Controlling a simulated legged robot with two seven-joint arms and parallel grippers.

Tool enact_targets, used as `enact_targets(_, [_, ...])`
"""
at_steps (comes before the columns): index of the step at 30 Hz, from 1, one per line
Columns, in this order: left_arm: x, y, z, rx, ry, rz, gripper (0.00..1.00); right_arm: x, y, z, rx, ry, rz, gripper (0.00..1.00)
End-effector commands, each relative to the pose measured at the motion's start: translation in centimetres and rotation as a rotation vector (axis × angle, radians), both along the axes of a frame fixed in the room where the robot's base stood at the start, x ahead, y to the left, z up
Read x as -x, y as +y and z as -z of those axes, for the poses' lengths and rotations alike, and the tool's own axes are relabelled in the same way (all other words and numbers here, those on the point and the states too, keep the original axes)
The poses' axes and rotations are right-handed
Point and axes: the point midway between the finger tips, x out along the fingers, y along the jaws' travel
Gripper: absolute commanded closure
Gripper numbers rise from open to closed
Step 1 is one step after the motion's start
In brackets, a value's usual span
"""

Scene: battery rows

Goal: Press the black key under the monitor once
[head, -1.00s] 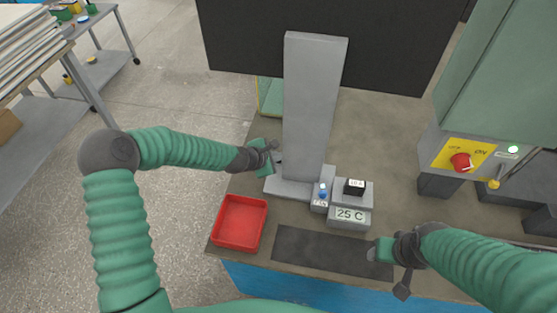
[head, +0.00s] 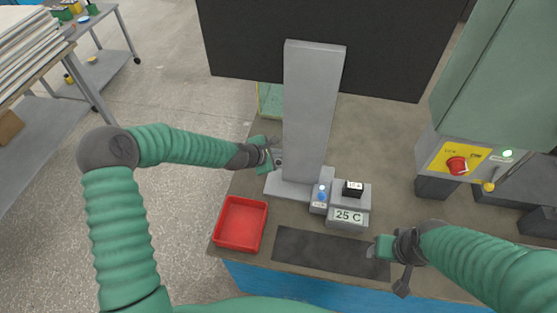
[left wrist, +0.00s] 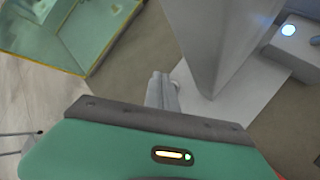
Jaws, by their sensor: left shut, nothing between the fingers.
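The monitor (head: 330,15) is a large dark panel on a grey upright stand (head: 310,110). Below it, a black key (head: 353,188) with a white label sits on a grey box with a "25 C" display (head: 347,217). A blue button (head: 322,192) is on the small grey box to its left. My left gripper (head: 278,157) is beside the left side of the stand, left of the key and apart from it. In the left wrist view its shut, empty fingers (left wrist: 162,92) are close to the stand's foot. My right gripper (head: 377,248) is by the dark mat; its fingers are not clear.
A red tray (head: 262,227) sits at the table's front left, and a dark mat (head: 320,252) lies at the front. A green machine with a red knob (head: 456,166) stands at right. The table between the key box and that machine is clear.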

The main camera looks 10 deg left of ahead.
Motion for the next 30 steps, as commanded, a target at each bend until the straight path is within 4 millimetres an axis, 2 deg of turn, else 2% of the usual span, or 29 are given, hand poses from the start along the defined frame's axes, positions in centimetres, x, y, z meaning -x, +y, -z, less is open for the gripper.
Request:
enact_targets(1, [0.0,0.0,-1.1,0.0,0.0,0.0,1.0,0.0,0.0,-1.0,0.0,0.0,0.0,0.44])
enact_targets(10, [0.0,0.0,-4.0,-0.001,0.0,0.001,1.0,0.0,0.0,-3.5,0.0,0.0,0.0,0.44])
enact_targets(30, [0.0,0.0,-3.9,0.0,0.0,0.0,1.0,0.0,0.0,-3.4,0.0,0.0,0.0,0.44])
